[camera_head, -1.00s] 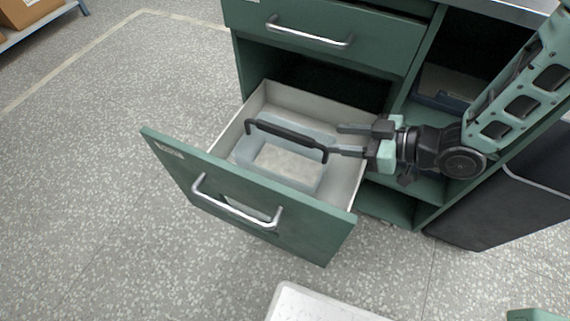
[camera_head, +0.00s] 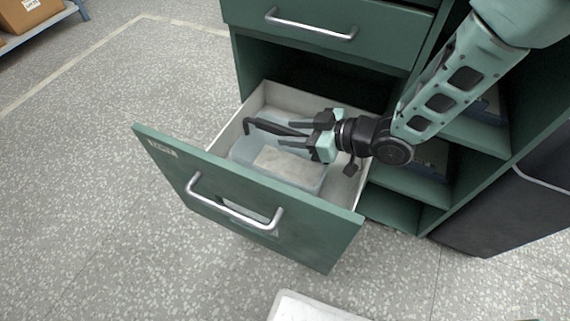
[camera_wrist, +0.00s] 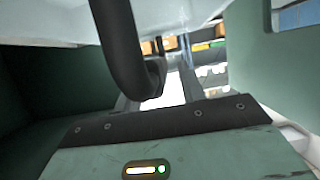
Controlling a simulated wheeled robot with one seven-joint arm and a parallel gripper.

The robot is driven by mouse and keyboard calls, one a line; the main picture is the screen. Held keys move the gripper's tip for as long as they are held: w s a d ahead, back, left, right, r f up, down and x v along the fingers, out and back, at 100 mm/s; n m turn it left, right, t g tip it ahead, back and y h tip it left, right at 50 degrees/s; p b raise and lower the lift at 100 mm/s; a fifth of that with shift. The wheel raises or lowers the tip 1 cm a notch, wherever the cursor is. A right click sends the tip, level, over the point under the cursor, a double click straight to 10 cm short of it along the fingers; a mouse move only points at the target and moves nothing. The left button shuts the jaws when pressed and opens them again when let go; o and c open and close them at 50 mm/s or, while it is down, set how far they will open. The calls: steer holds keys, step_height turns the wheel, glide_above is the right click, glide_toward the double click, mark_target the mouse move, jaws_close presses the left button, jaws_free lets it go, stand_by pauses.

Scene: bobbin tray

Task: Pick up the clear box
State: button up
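The clear box (camera_head: 262,163) lies in the pulled-out lower drawer (camera_head: 358,188). It is see-through, with a pale panel inside and a black bar handle (camera_head: 268,127) on top. My gripper (camera_head: 288,136) reaches in from the right, with its fingers spread around the handle's right part. The right end of the handle is hidden behind my gripper. In the wrist view the black handle (camera_wrist: 122,45) runs down in front of my fingers, with a gap between the fingertips. I cannot tell whether a finger touches it.
The drawer front with its metal handle (camera_head: 235,207) stands out from the green cabinet (camera_head: 310,38). Open shelves (camera_head: 425,175) lie to the right of the drawer. A white-edged object (camera_head: 310,308) is at the bottom. The floor to the left is clear.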

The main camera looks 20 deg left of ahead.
steer(key=shift+c, duration=0.3)
jaws_close()
steer(key=shift+r, duration=0.15)
